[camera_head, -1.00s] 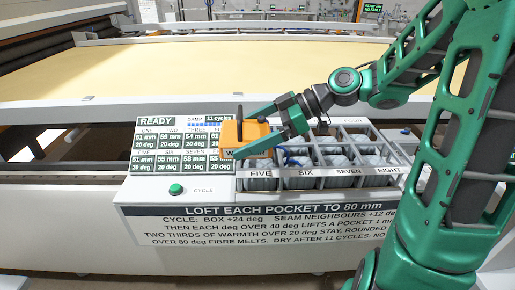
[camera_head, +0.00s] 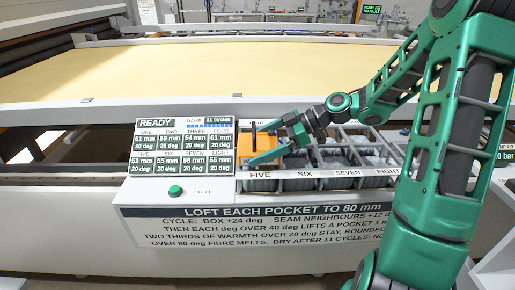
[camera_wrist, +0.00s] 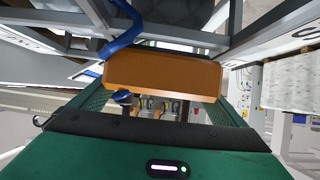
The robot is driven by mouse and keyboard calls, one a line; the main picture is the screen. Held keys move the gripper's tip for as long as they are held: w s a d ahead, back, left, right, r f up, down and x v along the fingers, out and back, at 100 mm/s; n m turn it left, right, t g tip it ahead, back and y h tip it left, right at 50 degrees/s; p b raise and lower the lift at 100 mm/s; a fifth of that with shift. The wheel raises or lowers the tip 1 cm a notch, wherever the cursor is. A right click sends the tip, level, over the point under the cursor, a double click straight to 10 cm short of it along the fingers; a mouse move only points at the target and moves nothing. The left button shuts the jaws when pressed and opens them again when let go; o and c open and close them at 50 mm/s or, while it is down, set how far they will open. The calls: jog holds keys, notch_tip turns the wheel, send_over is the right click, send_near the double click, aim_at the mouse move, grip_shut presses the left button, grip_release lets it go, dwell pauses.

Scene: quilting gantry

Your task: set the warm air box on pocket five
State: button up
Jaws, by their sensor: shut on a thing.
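The orange warm air box (camera_head: 268,141) is between the fingers of my gripper (camera_head: 257,146), at the left end of the pocket tray (camera_head: 330,184). My gripper is shut on it. In the wrist view the box (camera_wrist: 163,73) spans the space between the green fingers. The box is low, by the left column of pockets.
A display panel (camera_head: 185,147) reading READY stands left of the tray. A green cycle button (camera_head: 175,191) is below it. Pockets six, seven and eight run to the right along the front. A blue hose (camera_wrist: 122,40) passes close to the box in the wrist view. A wide yellow quilt bed (camera_head: 200,70) lies behind.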

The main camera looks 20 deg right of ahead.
jog(key=shift+f, duration=0.3)
jog(key=shift+f, duration=0.1)
jog(key=o, duration=1)
jog(key=v, duration=1.2)
